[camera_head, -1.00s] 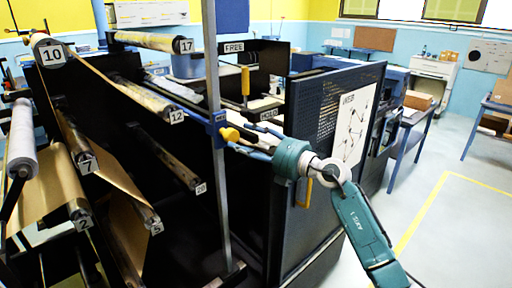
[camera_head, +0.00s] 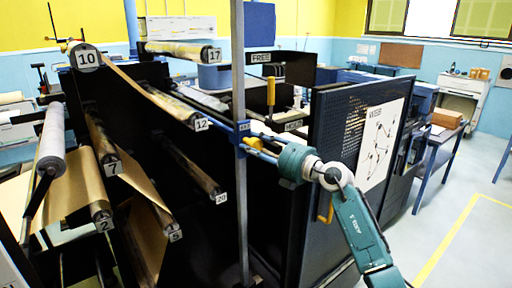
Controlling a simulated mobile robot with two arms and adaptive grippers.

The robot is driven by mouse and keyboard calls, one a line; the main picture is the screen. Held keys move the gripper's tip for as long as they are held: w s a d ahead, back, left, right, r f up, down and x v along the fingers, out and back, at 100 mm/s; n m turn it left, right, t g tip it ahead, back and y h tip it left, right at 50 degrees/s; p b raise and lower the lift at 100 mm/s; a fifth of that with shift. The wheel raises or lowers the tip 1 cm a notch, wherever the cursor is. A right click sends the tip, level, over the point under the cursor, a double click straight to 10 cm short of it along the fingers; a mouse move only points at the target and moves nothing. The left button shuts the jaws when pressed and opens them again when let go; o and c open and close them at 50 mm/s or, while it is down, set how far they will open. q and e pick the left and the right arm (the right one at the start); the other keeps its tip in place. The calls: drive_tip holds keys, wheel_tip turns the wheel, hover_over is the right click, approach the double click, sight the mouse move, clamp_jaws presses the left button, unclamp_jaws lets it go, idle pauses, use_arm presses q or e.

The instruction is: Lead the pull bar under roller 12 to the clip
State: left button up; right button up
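Roller 12 (camera_head: 176,104) runs back from its numbered end plate, left of the upright grey post (camera_head: 240,60). A brown paper web (camera_head: 120,76) stretches from roller 10 (camera_head: 86,58) towards it. My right gripper (camera_head: 252,146) reaches in from the right and is beside the post, near a blue bracket (camera_head: 242,131) and a small yellow part. Its fingers are small and partly hidden, so I cannot tell whether they are shut on anything. I cannot make out the pull bar or the clip for certain. My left gripper is out of view.
Roller 17 (camera_head: 180,50) is above and roller 20 (camera_head: 190,165) below. Rollers 7, 2 and 5 are at lower left. A yellow lever (camera_head: 270,92) stands between the FREE and HOLD labels. A dark panel (camera_head: 335,140) stands behind my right arm. Open floor (camera_head: 450,215) is at right.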

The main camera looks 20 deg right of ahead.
clamp_jaws()
drive_tip(key=shift+w+d+b, duration=0.2)
drive_tip(key=shift+d+b, duration=0.1)
drive_tip(key=shift+d, duration=0.2)
drive_tip(key=shift+w+d+b, duration=0.15)
drive_tip(key=shift+d+b, duration=0.1)
drive_tip(key=shift+d, duration=0.25)
drive_tip(key=shift+r, duration=0.1)
drive_tip(key=shift+d, duration=0.15)
